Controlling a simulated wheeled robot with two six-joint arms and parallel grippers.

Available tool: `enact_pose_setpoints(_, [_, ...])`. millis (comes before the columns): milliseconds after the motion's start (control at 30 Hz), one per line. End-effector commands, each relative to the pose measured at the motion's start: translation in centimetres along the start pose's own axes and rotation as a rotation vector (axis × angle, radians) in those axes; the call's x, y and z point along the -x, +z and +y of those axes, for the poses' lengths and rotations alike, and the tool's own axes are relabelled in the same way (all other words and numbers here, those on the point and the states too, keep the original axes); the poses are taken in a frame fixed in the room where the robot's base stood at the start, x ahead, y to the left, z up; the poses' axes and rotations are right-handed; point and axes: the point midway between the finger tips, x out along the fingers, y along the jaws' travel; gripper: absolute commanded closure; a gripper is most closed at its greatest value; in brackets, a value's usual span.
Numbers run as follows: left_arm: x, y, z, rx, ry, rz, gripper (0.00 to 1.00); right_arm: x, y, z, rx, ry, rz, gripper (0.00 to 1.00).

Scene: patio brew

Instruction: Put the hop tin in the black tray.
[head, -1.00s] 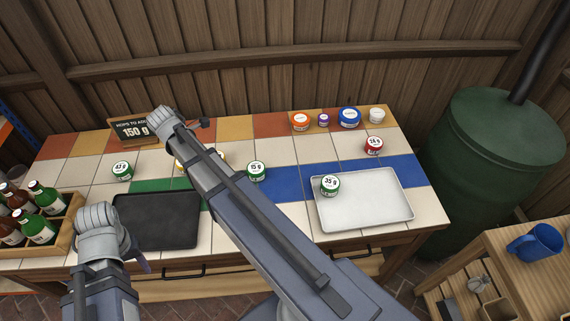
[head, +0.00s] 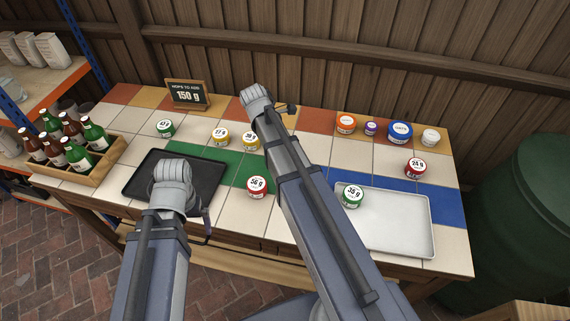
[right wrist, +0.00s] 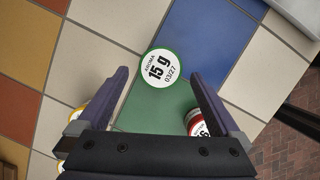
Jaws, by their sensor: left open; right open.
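Several labelled tins stand on the tiled table: a green tin (head: 165,128), two yellow tins (head: 220,136) (head: 250,140), a red 56 g tin (head: 257,187), a red 24 g tin (head: 415,168), and a green 35 g tin (head: 352,196) in the silver tray. A green-rimmed 15 g tin (right wrist: 159,68) lies just ahead of and between my open, empty right fingers (right wrist: 158,82); my right arm hides it in the head view. The black tray (head: 140,181) is empty where visible. My left gripper (head: 206,228) is open, by the tray's front right; its wrist covers part of the tray.
The silver tray (head: 400,222) is at the table's right. Orange (head: 346,124), purple (head: 370,128), blue (head: 400,132) and white (head: 430,137) containers stand at the back right. A bottle crate (head: 105,165) is at the left, a 150 g sign (head: 187,94) behind. A green barrel (head: 520,210) stands right.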

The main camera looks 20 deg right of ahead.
Motion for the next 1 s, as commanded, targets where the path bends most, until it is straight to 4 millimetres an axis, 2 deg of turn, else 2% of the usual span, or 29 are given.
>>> enact_pose_setpoints(167, [-0.9, -0.1, 0.1, 0.000, 0.000, 0.000, 0.00, -0.9, -0.1, 0.0, 0.000, 0.000, 0.000, 0.00])
enact_pose_setpoints(500, [-4.8, -0.3, 0.5, -0.001, 0.000, 0.000, 0.00, -5.0, -0.3, -0.1, -0.001, 0.000, 0.000, 0.00])
enact_pose_setpoints(800, [-4.8, -0.3, 0.5, -0.001, 0.000, 0.000, 0.00, -5.1, -0.1, -0.1, 0.000, 0.000, 0.000, 0.00])
enact_pose_setpoints(1000, [-4.8, -0.3, 0.5, -0.001, 0.000, 0.000, 0.00, -5.1, -0.1, -0.1, 0.000, 0.000, 0.000, 0.21])
